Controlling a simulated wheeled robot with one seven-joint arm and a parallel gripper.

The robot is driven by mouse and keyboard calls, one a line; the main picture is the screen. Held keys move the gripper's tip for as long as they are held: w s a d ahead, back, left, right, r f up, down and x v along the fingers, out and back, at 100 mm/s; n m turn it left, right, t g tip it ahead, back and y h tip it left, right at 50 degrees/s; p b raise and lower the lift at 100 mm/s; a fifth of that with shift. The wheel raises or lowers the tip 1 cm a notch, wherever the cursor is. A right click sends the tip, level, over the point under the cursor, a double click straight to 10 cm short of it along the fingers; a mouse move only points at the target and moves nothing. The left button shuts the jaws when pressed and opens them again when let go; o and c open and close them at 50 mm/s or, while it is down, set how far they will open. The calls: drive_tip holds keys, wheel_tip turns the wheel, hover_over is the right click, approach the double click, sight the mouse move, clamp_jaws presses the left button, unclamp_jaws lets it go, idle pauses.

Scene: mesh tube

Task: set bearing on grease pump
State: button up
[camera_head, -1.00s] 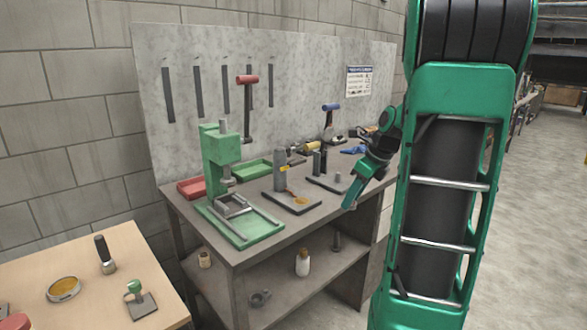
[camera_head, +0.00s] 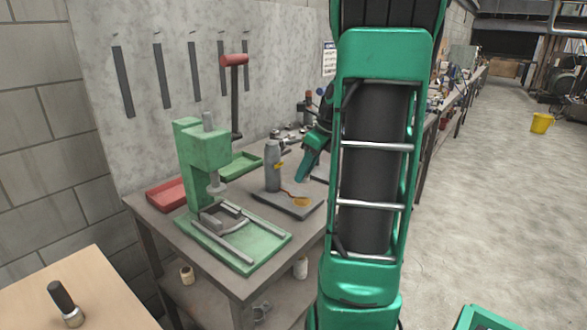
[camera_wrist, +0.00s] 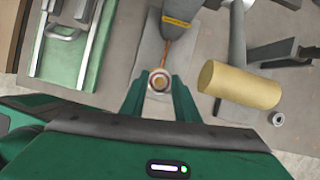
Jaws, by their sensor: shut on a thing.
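The grease pump is a grey cylinder (camera_head: 272,168) with a yellow label, standing on a dark flat plate (camera_head: 268,200) on the bench. An orange line runs from it to an orange-yellow pad (camera_head: 302,202). In the wrist view its labelled body (camera_wrist: 181,12) is at the top. My gripper (camera_wrist: 160,92) is shut on the bearing (camera_wrist: 153,76), a small pale ring held level between the fingertips. Yellow-orange shows at the ring's centre. In the head view my gripper (camera_head: 303,178) is just above the pad end of the plate. The bearing is not clear there, and its gap to the pad cannot be told.
A green press (camera_head: 203,155) with its base tray (camera_head: 245,262) stands left of the pump. In the wrist view a yellow cylinder (camera_wrist: 240,85) and a small nut (camera_wrist: 278,118) lie close on the right.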

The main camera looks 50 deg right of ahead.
sight(308, 181)
drive_tip(key=shift+f, duration=3.05)
drive_tip(key=shift+w+f, duration=0.1)
drive_tip(key=shift+f, duration=0.65)
drive_tip(key=o, duration=1.2)
drive_tip(key=shift+c, duration=0.2)
drive_tip(key=a+v, duration=0.1)
drive_tip(key=v, duration=0.9)
drive_tip(key=shift+d+r, duration=0.35)
drive_tip(key=shift+d, duration=0.1)
